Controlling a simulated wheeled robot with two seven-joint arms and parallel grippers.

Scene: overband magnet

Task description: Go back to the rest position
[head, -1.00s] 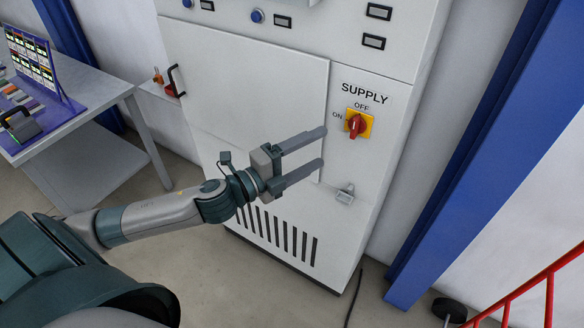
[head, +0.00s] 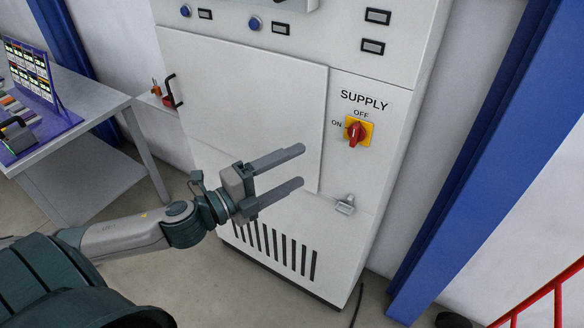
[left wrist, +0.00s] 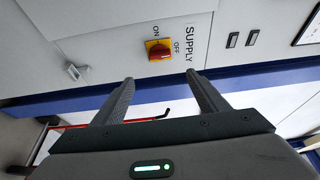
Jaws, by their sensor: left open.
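My left gripper (head: 302,167) is open and empty in front of the white cabinet (head: 260,110), low and to the left of the supply switch. Its two fingers also show in the left wrist view (left wrist: 160,80), apart with nothing between them. The supply switch (head: 356,132) is a red knob on a yellow plate, between the ON and OFF labels; it shows in the left wrist view too (left wrist: 159,51). The gripper is apart from the switch. My right gripper is in neither view.
A small metal latch (head: 345,204) sits on the cabinet below the switch. A grey table (head: 95,105) with a blue display stand (head: 35,75) is at the left. A blue post (head: 480,150) stands at the right, with a red railing (head: 540,295) in the lower right corner.

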